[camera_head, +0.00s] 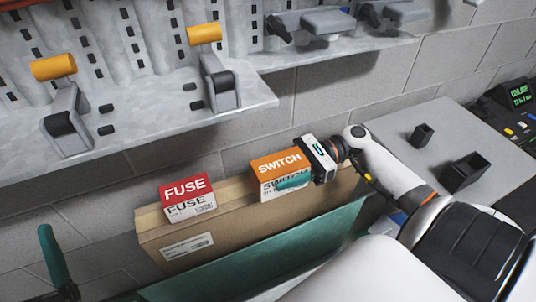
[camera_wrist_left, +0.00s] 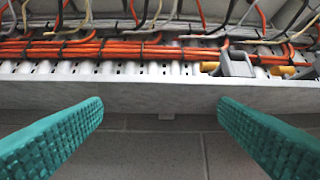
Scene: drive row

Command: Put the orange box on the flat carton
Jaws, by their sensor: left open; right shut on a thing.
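The orange box (camera_head: 278,161), labelled SWITCH, is at the right part of the brown flat carton (camera_head: 230,232) in the head view. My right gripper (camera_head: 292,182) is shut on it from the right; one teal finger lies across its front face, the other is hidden. The box looks upright, its base at or just over the carton's top; I cannot tell whether they touch. My left gripper (camera_wrist_left: 160,112) is open and empty in the left wrist view, facing a grey ledge. One of its teal fingers shows at the head view's lower left (camera_head: 54,258).
A red FUSE box (camera_head: 187,196) stands on the carton's left part, with a gap to the orange box. A metal panel ledge (camera_head: 150,130) with yellow-handled switches overhangs behind. A grey table (camera_head: 440,150) with black holders is at right.

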